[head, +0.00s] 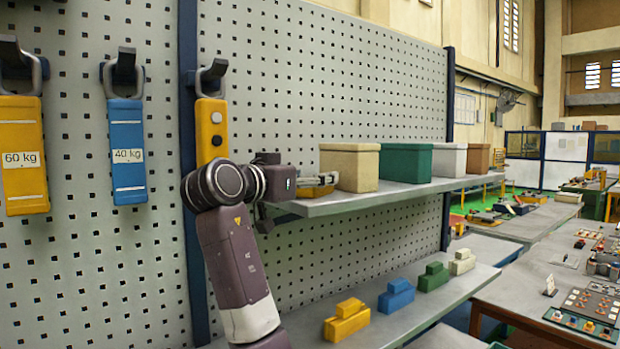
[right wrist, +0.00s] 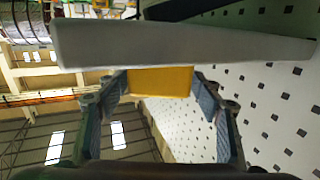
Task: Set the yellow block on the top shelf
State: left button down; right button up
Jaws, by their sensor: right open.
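My right gripper (head: 322,184) is at the left end of the top shelf (head: 420,189), just left of the beige box, pointing right along the shelf. In the right wrist view, its two fingers are open and a flat yellow face (right wrist: 160,80) shows between the tips, against the pale shelf (right wrist: 180,45). This may be a yellow block on the shelf; the gripper largely hides that spot in the head view. A stepped yellow block (head: 347,319) sits on the lower shelf, well below the gripper. My left gripper is not in view.
On the top shelf stand the beige box (head: 349,167), a green box (head: 406,162), a white box (head: 447,160) and a brown box (head: 478,158). Blue (head: 397,295), green (head: 433,276) and beige (head: 462,261) blocks line the lower shelf. A pegboard (head: 330,60) rises behind.

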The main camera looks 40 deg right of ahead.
jog(key=shift+r, duration=0.1)
jog(key=shift+a, duration=0.25)
jog(key=b+v, duration=0.6)
jog(key=v, duration=0.5)
jog(key=shift+a+b, duration=0.3)
jog(key=shift+s, duration=0.1)
